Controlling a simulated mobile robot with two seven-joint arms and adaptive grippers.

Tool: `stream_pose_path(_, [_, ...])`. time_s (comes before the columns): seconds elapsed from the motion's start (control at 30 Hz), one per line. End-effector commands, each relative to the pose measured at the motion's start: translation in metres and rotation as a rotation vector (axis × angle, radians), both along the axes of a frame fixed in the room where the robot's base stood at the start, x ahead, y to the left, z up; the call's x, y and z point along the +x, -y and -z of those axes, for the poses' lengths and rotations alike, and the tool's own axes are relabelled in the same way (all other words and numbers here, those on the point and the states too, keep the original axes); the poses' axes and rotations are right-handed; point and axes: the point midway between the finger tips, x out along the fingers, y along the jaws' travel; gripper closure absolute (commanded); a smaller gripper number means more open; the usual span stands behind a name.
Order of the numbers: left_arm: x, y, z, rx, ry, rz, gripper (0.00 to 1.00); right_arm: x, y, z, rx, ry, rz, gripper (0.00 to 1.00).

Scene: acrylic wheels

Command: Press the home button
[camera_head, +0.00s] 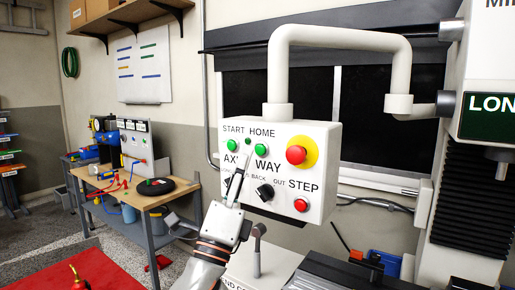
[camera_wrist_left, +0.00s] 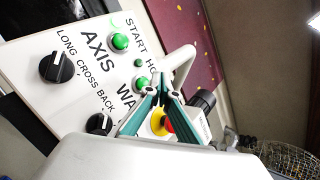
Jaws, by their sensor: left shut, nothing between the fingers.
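A white control box (camera_head: 291,190) hangs from a thick pipe arm. The home button (camera_head: 260,151) is a green round button under the HOME label. A similar green start button (camera_head: 232,145) is to its left. My left gripper (camera_head: 242,174) is shut and empty, in front of the box and below the home button in the head view. In the left wrist view, the left gripper (camera_wrist_left: 162,78) has its fingertips together, and the home button (camera_wrist_left: 143,84) shows beside them, partly hidden by a finger. I cannot tell whether they touch the box. My right gripper is not in view.
The box also carries a red button on a yellow base (camera_head: 297,155), a red step button (camera_head: 301,205) and a black knob (camera_head: 264,192). The pipe arm (camera_head: 345,38) joins a machine at the right. A workbench (camera_head: 150,199) stands at the left.

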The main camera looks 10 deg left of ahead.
Motion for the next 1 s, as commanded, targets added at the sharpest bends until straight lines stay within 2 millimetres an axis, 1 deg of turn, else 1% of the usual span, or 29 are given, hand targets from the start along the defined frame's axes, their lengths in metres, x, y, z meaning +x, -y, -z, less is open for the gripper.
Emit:
stream_pose_path(0.03, [-0.005,-0.002,-0.002,0.001,0.001,0.0,1.0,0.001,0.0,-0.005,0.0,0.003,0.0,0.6])
stream_pose_path(0.2, [-0.019,-0.007,-0.001,0.001,0.0,0.0,1.0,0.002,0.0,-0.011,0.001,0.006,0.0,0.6])
stream_pose_path(0.4, [-0.036,-0.013,-0.001,0.0,0.001,0.0,1.0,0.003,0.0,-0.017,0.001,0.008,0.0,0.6])
stream_pose_path(0.5, [-0.04,-0.015,-0.001,0.001,0.0,0.001,1.0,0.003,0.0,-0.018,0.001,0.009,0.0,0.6])
stream_pose_path(1.0, [-0.042,-0.015,0.0,0.0,0.001,0.0,1.0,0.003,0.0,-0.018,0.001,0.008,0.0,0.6])
